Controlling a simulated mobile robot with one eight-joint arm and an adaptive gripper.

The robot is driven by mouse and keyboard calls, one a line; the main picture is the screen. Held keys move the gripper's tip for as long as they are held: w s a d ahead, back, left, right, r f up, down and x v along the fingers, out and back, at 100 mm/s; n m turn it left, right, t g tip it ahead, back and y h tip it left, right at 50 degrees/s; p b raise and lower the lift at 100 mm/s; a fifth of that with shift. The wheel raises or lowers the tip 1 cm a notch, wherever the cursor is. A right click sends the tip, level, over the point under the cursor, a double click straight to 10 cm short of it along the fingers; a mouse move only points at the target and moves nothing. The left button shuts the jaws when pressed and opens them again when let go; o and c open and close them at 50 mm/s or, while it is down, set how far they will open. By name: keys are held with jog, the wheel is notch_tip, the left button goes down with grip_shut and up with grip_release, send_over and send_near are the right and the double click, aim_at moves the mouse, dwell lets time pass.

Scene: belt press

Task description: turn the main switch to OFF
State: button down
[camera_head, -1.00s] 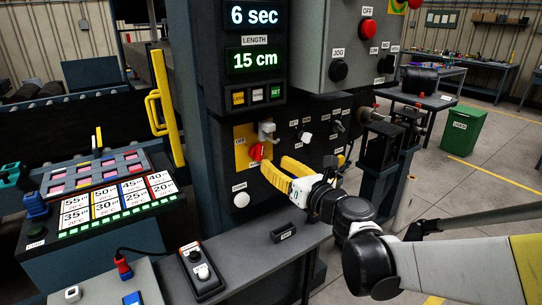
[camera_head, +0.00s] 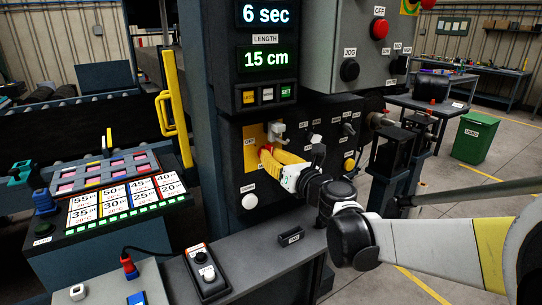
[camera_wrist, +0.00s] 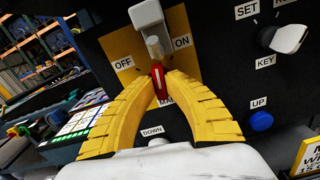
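The main switch is a red handle with a white line (camera_wrist: 159,84) on a yellow plate (camera_wrist: 120,46). OFF is on its left and ON on its right in the wrist view. The handle points roughly midway between them, along the plate's upright. A bit of its red shows in the head view (camera_head: 266,149). My gripper (camera_wrist: 161,76) has its yellow fingertips closed in on both sides of the handle and seems to grip it. In the head view, my gripper (camera_head: 270,152) reaches the switch from the lower right and hides most of it.
A grey hasp-like part (camera_wrist: 149,22) hangs just above the handle. A SET/KEY selector (camera_wrist: 285,38) and a blue UP button (camera_wrist: 260,121) sit to the right. A white button (camera_head: 249,201) is below the switch. A grey shelf (camera_head: 250,262) juts out beneath.

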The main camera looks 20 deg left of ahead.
jog(key=shift+n, duration=0.4)
jog(key=n+p, duration=0.1)
jog(key=n, duration=0.4)
jog(key=n+p, duration=0.1)
jog(key=n, duration=0.4)
jog(key=shift+s+a, duration=0.15)
jog(key=shift+f, duration=0.1)
dwell(0.4)
jog(key=c, duration=1.4)
grip_release()
jog(key=shift+c, duration=0.2)
